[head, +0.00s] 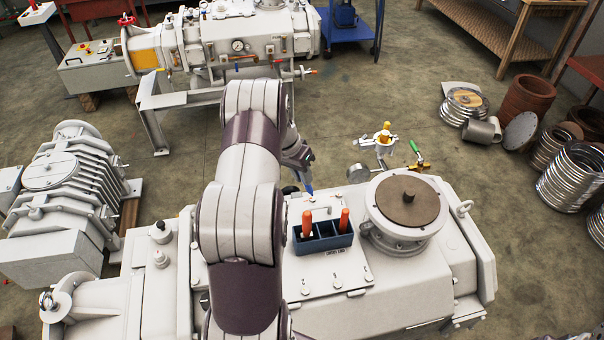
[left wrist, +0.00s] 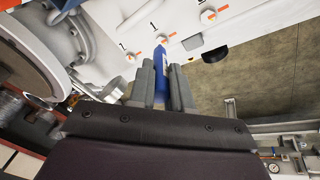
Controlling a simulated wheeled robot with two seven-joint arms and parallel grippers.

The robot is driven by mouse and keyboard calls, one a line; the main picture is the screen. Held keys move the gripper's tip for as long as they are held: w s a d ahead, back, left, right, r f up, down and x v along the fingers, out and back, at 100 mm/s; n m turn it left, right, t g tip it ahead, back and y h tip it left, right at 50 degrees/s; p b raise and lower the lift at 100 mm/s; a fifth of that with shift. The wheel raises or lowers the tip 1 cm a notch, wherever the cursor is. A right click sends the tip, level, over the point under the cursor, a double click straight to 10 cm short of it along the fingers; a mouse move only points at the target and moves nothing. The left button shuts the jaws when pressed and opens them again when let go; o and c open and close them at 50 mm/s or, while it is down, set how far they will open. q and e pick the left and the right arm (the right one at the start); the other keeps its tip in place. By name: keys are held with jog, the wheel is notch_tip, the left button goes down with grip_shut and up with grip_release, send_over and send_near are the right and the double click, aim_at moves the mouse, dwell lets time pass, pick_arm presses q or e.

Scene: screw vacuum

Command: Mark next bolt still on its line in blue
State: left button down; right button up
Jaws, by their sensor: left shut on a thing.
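My left gripper (left wrist: 162,84) is shut on a blue marker (left wrist: 161,68). The marker's tip points at a white pump cover and lies close to the middle bolt (left wrist: 163,39). I cannot tell whether it touches. A bolt to the left (left wrist: 132,58) and a bolt to the right (left wrist: 209,17) also show, with orange lines and small "1" labels near two of them. I make out no blue mark on these bolts. In the head view the gripper (head: 302,168) is partly behind my arm, with the blue marker (head: 309,189) pointing down at the pump's far edge. My right gripper is not in view.
A dark blue caddy (head: 333,246) with two orange-handled items stands on the pump (head: 370,295), beside a round flange with a brown cap (head: 408,200). Valve fittings (head: 383,150) rise behind the pump. Open floor lies beyond it.

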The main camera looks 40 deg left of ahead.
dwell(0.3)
pick_arm(q)
jog(key=shift+f+b, duration=0.55)
jog(key=shift+b, duration=0.1)
dwell(0.9)
jog(key=shift+r+p, duration=1.9)
jog(key=shift+r, duration=1.15)
